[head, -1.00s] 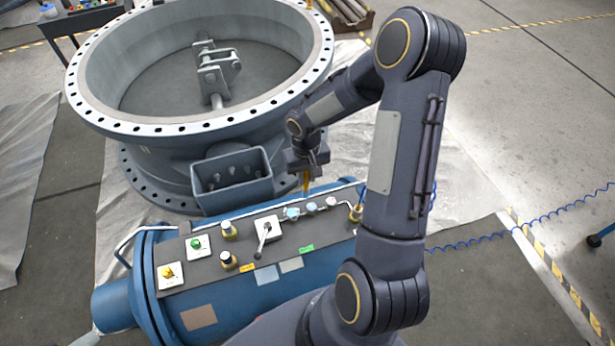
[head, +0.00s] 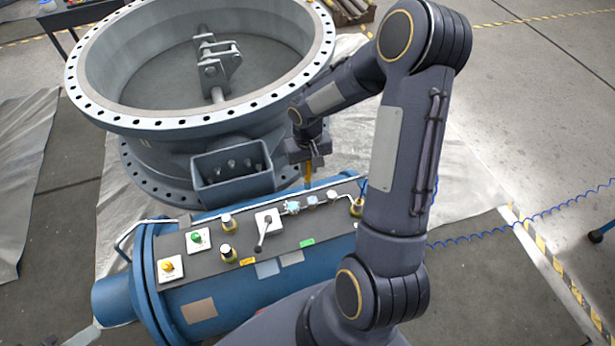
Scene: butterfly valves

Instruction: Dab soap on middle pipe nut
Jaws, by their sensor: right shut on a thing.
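A thin pipe with three nuts runs along the far right part of the dark panel on the blue cylinder. The left nut (head: 292,207) looks pale blue. The middle nut (head: 312,200) and the right nut (head: 332,196) look paler and greyer; soap on them is too small to tell. My right gripper (head: 308,164) is shut on a thin yellow-orange applicator (head: 308,174), which points down just behind and above the middle nut. Whether its tip touches the nut I cannot tell. My left gripper is not in view.
The panel (head: 215,258) carries a lever box (head: 268,222), a green button (head: 196,238), a yellow button (head: 168,265) and brass fittings. The large grey valve body (head: 160,160) stands close behind. A blue coiled hose (head: 520,222) crosses the floor at right.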

